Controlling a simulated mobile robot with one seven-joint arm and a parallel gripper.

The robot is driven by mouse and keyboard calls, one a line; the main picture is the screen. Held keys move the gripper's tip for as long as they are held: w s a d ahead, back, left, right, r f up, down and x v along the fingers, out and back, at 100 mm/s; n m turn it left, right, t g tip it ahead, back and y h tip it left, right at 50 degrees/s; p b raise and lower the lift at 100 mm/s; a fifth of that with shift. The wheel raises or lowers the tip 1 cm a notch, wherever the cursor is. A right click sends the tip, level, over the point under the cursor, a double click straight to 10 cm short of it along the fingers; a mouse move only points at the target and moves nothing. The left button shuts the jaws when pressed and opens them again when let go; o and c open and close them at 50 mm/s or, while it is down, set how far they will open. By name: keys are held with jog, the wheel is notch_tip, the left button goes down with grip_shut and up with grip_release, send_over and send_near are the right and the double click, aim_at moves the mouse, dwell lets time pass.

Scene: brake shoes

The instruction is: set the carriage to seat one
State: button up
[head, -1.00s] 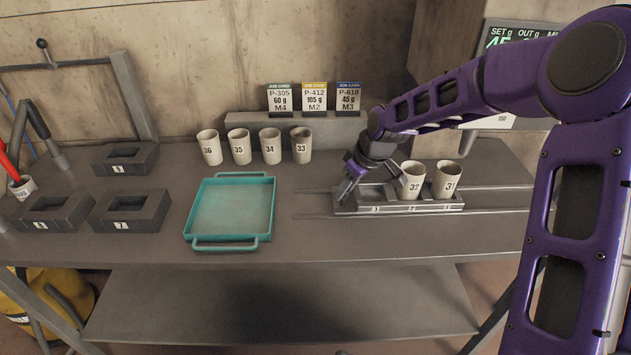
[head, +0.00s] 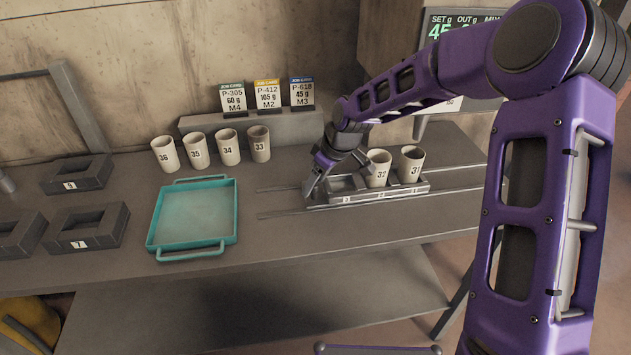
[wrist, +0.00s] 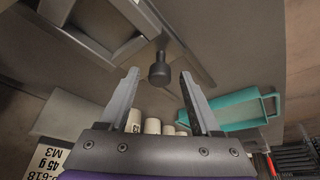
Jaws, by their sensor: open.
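The grey carriage (head: 397,192) sits on two rails on the bench. Cup 32 (head: 378,170) stands in its middle seat and cup 31 (head: 411,165) in its right seat; the left seat looks empty. The small front labels are hard to read. My gripper (head: 312,186) points down at the carriage's left end. In the wrist view my gripper (wrist: 160,76) is open, with a dark round knob (wrist: 160,72) between or just beyond its fingertips. I cannot tell whether the fingers touch it. My wrist hides part of the carriage's left end.
A teal tray (head: 232,217) lies left of the carriage. Cups 36, 35, 34 and 33 (head: 260,145) stand behind it. Job cards (head: 267,94) stand on a ledge (head: 190,124) at the back. Dark square blocks (head: 92,241) are at the left. A scale display (head: 437,30) is behind my arm.

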jog(key=p+v, duration=0.2)
jog(key=v, duration=1.5)
jog(key=shift+s, duration=0.15)
jog(key=shift+r, duration=0.1)
